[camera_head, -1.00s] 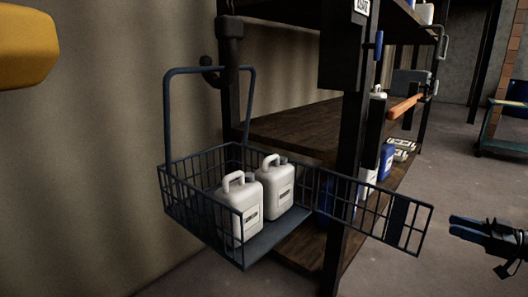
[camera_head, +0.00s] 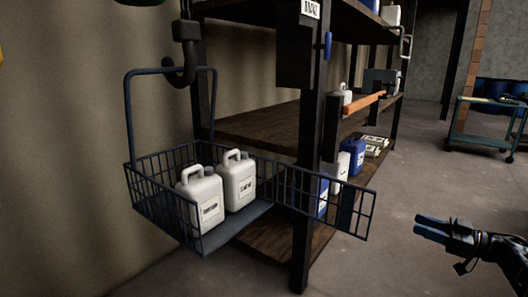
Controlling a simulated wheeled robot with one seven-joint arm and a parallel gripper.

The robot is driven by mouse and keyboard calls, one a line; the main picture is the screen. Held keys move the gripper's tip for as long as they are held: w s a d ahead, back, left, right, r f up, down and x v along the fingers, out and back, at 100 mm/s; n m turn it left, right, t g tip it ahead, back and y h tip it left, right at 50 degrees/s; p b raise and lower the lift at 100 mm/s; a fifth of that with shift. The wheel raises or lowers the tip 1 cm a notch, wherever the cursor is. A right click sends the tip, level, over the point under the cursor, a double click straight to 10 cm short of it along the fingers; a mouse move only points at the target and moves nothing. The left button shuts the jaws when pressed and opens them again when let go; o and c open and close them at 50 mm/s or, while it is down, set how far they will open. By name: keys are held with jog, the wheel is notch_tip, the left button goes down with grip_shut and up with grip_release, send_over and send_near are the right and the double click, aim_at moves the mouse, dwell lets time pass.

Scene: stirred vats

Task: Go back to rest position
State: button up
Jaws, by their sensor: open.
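My gripper (camera_head: 432,228) is at the lower right of the head view, with dark blue fingers pointing left. It is open, with nothing seen between its fingers, and stands apart from the basket and the shelf. A dark wire basket (camera_head: 160,208) with a tall handle stands at the left, below a dark hook. Its gate (camera_head: 350,208) is swung out to the right. Two white jugs (camera_head: 201,199) (camera_head: 238,180) with labels stand upright inside the basket.
A dark shelf rack (camera_head: 265,125) stands behind the basket, with white and blue jugs (camera_head: 352,156) on its lower board. An orange bar (camera_head: 362,104) juts from it. A green cart (camera_head: 484,128) is at the far right. The floor (camera_head: 410,190) between is clear.

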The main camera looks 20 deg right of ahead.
jog(key=a+f+m+t+h, duration=0.1)
jog(key=a+f+t, duration=0.25)
jog(key=a, duration=0.65)
jog(key=a+f+t+h, duration=0.15)
jog(key=a+f, duration=0.25)
jog(key=a, duration=0.6)
jog(key=s+a+f+m+t+h, duration=0.25)
jog(key=s+a+m+h, duration=0.5)
jog(key=s+a, duration=0.9)
jog(key=s+a+r+g+h, duration=0.1)
jog(key=s+r+g, duration=0.35)
jog(key=s, duration=0.85)
jog(key=s+a+r+g+h, duration=0.15)
jog(key=s+r, duration=0.55)
jog(key=s, duration=0.7)
notch_tip(320, 180, up, 18)
jog(key=g+p, duration=0.1)
jog(key=p, duration=1.6)
jog(key=shift+s+d+f+y, duration=0.15)
jog(key=shift+d+y, duration=0.2)
jog(key=shift+d, duration=0.05)
jog(key=shift+s, duration=0.1)
